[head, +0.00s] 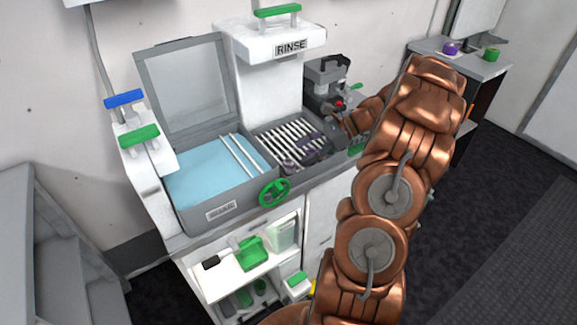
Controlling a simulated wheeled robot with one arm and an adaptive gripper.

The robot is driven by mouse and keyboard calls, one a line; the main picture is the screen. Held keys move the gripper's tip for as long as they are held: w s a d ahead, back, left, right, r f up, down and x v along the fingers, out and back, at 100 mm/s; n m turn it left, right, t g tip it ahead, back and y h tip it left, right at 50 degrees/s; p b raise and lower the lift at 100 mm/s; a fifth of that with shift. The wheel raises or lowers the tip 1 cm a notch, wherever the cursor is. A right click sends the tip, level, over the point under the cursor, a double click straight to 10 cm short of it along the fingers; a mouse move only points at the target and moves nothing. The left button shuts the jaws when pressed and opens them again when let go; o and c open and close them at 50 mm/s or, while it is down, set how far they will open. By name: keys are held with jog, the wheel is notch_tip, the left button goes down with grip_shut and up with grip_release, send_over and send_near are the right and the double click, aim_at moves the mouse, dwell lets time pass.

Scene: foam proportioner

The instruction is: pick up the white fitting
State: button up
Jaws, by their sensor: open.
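I cannot single out a white fitting for sure in the head view. My copper arm rises from the bottom and bends back left at the top right. My gripper (303,155) is at its end, dark and small, low over the right part of the grey sink unit. It is open. It is over or beside a rack of white bars (280,138), and its fingers hide part of that rack. I cannot tell whether anything lies between the fingers.
The sink's left basin holds light blue liquid (205,178), with its lid (187,88) raised. A green valve wheel (274,192) is at the front. A white RINSE housing (270,42) stands behind. A dark machine (327,80) stands behind my gripper. A shelf below holds a green item (250,253).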

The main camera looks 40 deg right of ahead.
aim_at(293, 161)
jog(key=shift+f+p+x, duration=0.15)
jog(key=shift+p+x, duration=0.25)
jog(key=shift+x, duration=0.75)
jog(key=shift+f+p+x, duration=0.15)
jog(key=shift+p+x, duration=0.25)
jog(key=shift+x, duration=0.75)
jog(key=shift+s, duration=0.2)
jog(key=c, duration=1.1)
